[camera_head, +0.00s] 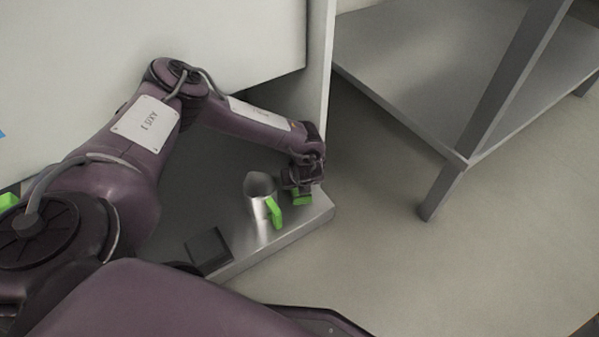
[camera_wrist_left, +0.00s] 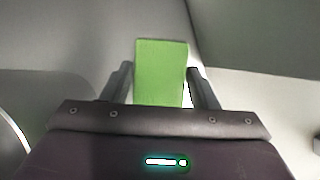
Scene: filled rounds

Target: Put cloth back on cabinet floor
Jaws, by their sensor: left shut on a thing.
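The cloth is a bright green folded block (camera_head: 302,199), low at the front right corner of the grey cabinet floor (camera_head: 262,251). My left gripper (camera_head: 300,189) is shut on it from above. In the left wrist view the cloth (camera_wrist_left: 160,70) stands between the two fingers of the left gripper (camera_wrist_left: 160,88). I cannot tell whether the cloth touches the cabinet floor. My right gripper is not in view.
A metal pitcher (camera_head: 258,187) with a green handle stands just left of the cloth. A dark square object (camera_head: 208,248) lies near the front edge. The white cabinet side panel (camera_head: 323,70) rises behind the gripper. A grey shelf unit (camera_head: 430,60) stands at the right, with open floor before it.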

